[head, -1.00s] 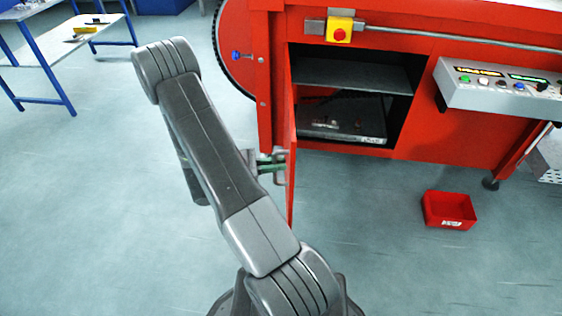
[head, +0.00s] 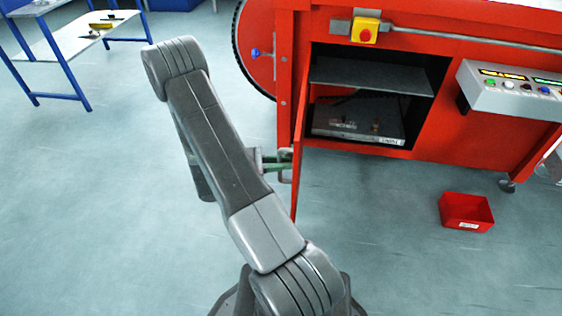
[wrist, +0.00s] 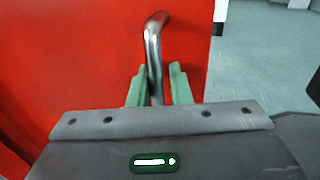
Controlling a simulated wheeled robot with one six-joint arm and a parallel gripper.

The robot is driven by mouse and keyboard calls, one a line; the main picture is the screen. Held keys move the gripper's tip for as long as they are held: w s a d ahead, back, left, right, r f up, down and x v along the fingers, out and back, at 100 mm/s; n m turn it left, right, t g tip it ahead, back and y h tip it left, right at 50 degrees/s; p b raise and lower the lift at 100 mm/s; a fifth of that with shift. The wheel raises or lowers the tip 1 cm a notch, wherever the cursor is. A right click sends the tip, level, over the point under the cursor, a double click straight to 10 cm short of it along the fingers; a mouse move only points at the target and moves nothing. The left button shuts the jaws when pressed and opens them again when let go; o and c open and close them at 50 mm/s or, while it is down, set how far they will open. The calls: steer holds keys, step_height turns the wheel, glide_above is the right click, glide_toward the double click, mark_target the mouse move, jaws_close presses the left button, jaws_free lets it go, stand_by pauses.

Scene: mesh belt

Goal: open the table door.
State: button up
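The red table door (head: 299,140) stands open on the red machine table, hinged at the left of its opening and seen nearly edge-on in the head view. In the wrist view, the door's red face (wrist: 75,60) fills the left and middle. A curved metal handle (wrist: 153,45) stands out from it.
The opened compartment (head: 365,75) shows a grey shelf and a metal box (head: 358,127). A red bin (head: 466,211) lies on the floor at right. A control panel (head: 510,90) juts out at right. A blue-legged table (head: 60,45) stands at upper left. Floor at left is clear.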

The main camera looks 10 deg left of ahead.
steer(key=shift+a, duration=0.5)
steer(key=o, duration=1.1)
steer(key=p+v, duration=0.2)
steer(key=v, duration=1)
steer(key=shift+s, duration=0.15)
steer(key=shift+s+a, duration=0.25)
steer(key=shift+a, duration=0.25)
steer(key=c, duration=1.1)
steer(key=x, duration=0.6)
steer(key=shift+w+b, duration=0.3)
steer(key=shift+d, duration=0.1)
steer(key=shift+d+r, duration=0.1)
